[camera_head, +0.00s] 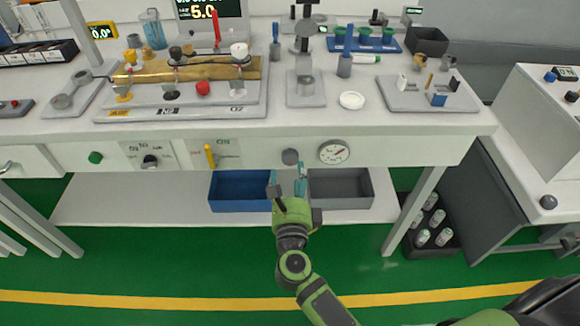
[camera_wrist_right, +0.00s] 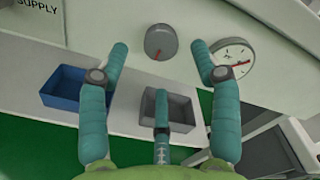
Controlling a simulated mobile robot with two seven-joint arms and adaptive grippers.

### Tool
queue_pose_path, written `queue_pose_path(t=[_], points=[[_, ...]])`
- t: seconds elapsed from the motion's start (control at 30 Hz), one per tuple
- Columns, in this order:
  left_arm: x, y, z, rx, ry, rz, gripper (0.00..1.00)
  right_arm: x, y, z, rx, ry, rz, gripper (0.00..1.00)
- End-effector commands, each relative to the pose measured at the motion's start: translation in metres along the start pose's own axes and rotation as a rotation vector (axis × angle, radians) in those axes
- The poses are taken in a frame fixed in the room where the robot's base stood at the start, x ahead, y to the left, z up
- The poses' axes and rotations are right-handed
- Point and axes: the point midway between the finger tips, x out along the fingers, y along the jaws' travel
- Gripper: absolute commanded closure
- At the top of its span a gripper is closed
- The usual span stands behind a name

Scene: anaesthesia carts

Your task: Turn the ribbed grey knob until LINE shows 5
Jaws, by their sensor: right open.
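The ribbed grey knob (camera_head: 290,156) is on the bench's front panel, just left of a round dial gauge (camera_head: 333,152). In the right wrist view the knob (camera_wrist_right: 160,42) is round with a red mark at its lower edge, and the gauge (camera_wrist_right: 233,58) has a red needle. My right gripper (camera_head: 287,184) is just below and in front of the knob. In the wrist view its teal fingers (camera_wrist_right: 160,62) are spread wide on either side of the knob, apart from it. A display (camera_head: 203,12) at the top reads 5.0; its label is too small to read. My left gripper is not in view.
A blue bin (camera_head: 240,207) and a grey bin (camera_head: 365,203) stand on the lower shelf behind my right gripper. A yellow lever (camera_head: 209,155) and a black knob (camera_head: 150,161) are on the panel to the left. Green floor in front is mostly clear.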

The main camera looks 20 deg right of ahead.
Motion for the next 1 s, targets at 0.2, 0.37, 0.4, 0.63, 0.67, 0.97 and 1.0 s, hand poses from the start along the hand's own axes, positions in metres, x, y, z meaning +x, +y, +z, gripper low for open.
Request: queue_pose_path(t=[0.2,0.37,0.4,0.63,0.67,0.97,1.0], points=[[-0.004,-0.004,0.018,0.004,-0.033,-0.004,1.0,0.035,-0.002,0.001,-0.004,-0.002,-0.003,0.36],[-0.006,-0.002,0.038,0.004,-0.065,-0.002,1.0,0.05,-0.001,0.0,-0.004,-0.001,-0.001,0.36],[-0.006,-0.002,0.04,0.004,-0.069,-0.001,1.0,0.052,-0.001,0.0,-0.004,-0.001,-0.001,0.36],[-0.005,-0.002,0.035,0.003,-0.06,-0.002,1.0,0.054,-0.001,0.0,-0.003,0.0,0.0,0.36],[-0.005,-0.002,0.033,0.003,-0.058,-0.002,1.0,0.054,-0.001,0.0,-0.003,0.0,0.0,0.36],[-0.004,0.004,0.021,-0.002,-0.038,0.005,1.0,0.054,-0.001,0.001,-0.003,-0.001,-0.001,0.92],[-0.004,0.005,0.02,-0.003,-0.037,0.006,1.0,0.054,-0.001,0.001,-0.004,-0.001,-0.001,0.92]])
